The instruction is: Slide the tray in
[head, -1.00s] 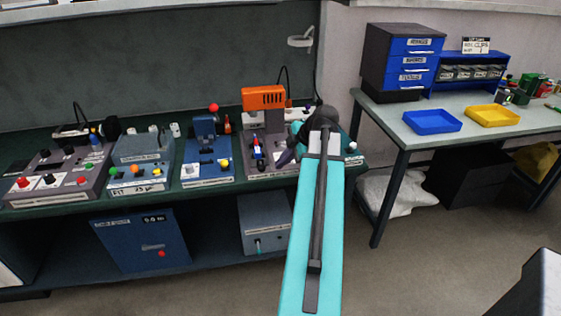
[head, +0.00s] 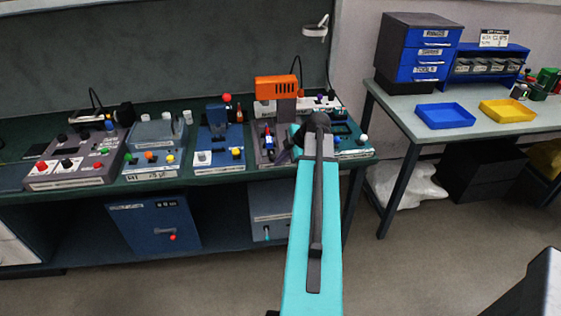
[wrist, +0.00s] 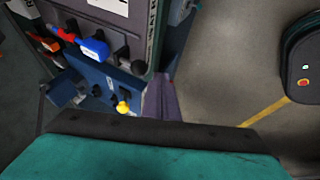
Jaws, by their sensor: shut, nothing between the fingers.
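No part can be surely told as the tray. A grey machine with an orange head (head: 276,89) stands on the dark green bench. Small red and blue parts (head: 268,142) sit at its lower front. The wrist view shows a blue part (wrist: 95,47) and a red part (wrist: 62,34) on a grey panel, with a yellow knob (wrist: 122,107) on a blue unit below.
Several control boxes line the bench to the left, including a blue unit with a red ball (head: 227,98). A blue cabinet (head: 155,226) stands below. A side table at right holds blue (head: 445,115) and yellow (head: 507,112) bins. The floor between is clear.

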